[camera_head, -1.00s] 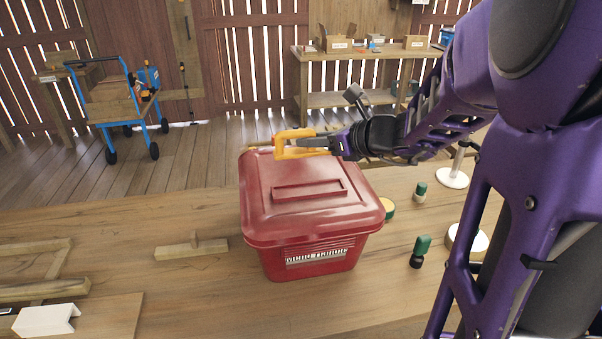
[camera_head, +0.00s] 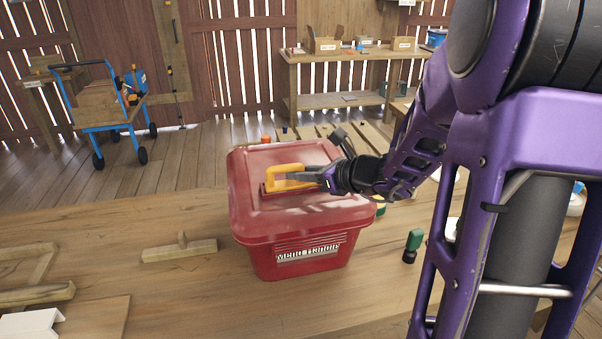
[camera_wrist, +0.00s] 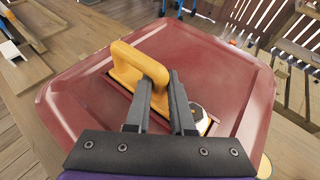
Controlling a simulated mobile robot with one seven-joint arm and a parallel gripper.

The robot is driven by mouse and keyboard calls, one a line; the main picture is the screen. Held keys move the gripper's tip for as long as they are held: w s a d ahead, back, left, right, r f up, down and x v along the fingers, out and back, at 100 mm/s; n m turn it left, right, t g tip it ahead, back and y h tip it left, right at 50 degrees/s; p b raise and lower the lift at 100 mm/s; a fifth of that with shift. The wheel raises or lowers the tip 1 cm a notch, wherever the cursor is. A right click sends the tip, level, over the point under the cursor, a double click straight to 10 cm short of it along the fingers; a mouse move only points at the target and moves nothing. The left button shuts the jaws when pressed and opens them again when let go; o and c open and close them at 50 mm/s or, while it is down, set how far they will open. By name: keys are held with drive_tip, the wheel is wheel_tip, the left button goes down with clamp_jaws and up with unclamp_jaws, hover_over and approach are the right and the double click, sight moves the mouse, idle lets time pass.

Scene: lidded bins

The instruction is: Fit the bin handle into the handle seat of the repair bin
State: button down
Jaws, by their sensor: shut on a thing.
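The repair bin (camera_head: 290,245) is a red lidded bin on the wooden workbench, with a "Mend Handle" label on its front. Its lid (camera_wrist: 80,95) fills much of the wrist view. The handle seat (camera_head: 266,189) is a raised rectangular frame in the lid's middle, partly covered by the handle. The yellow bin handle (camera_head: 283,182) is in my gripper (camera_head: 318,180) and lies over the seat. In the wrist view the handle (camera_wrist: 138,66) is between my gripper's fingers (camera_wrist: 158,100), its base along the seat's outline. I cannot tell whether it is fully down in the seat.
A wooden block with a peg (camera_head: 165,249) lies left of the bin, and timber pieces (camera_head: 25,290) lie farther left. A green-topped stamp-like tool (camera_head: 412,245) stands to the right. The bench in front of the bin is clear.

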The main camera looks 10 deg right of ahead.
drive_tip(key=shift+f, duration=0.25)
drive_tip(key=c, duration=0.8)
unclamp_jaws()
drive_tip(key=shift+d+r+p, duration=0.1)
drive_tip(key=shift+r+p, duration=0.25)
drive_tip(key=shift+r, duration=0.15)
drive_tip(key=p+v, duration=0.1)
drive_tip(key=v, duration=1)
drive_tip(key=shift+s+d, duration=0.15)
drive_tip(key=shift+s, duration=0.25)
